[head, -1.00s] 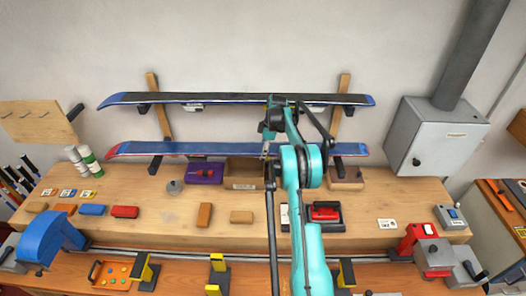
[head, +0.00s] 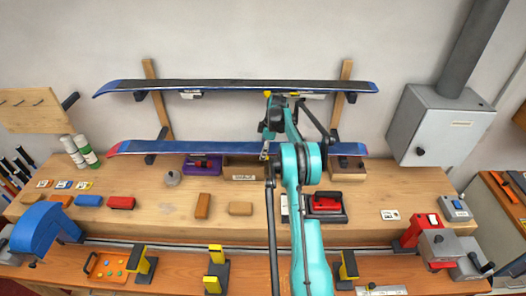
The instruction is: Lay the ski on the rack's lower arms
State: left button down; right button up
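The lower ski (head: 210,147), blue with a red left tip, lies level across the front of the rack, just over its lower arms (head: 151,158). I cannot tell whether it rests on them. My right gripper (head: 264,152) is at the ski's middle and appears shut on it; its fingers are small and partly hidden. A second ski (head: 200,85), dark with blue tips, lies on the rack's upper arms. The rack's wooden uprights (head: 149,72) stand against the wall. My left gripper is not in view.
On the bench below are a purple box (head: 203,166), an open wooden box (head: 243,170), several coloured blocks (head: 121,203) and a red tool in a black tray (head: 326,206). A grey cabinet (head: 437,125) hangs at right. Vise parts line the front edge.

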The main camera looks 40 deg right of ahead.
jog(key=shift+f+b, duration=0.25)
jog(key=shift+b, duration=0.1)
dwell(0.5)
jog(key=o, duration=1.8)
jog(key=shift+s+r, duration=0.1)
jog(key=shift+o, duration=0.2)
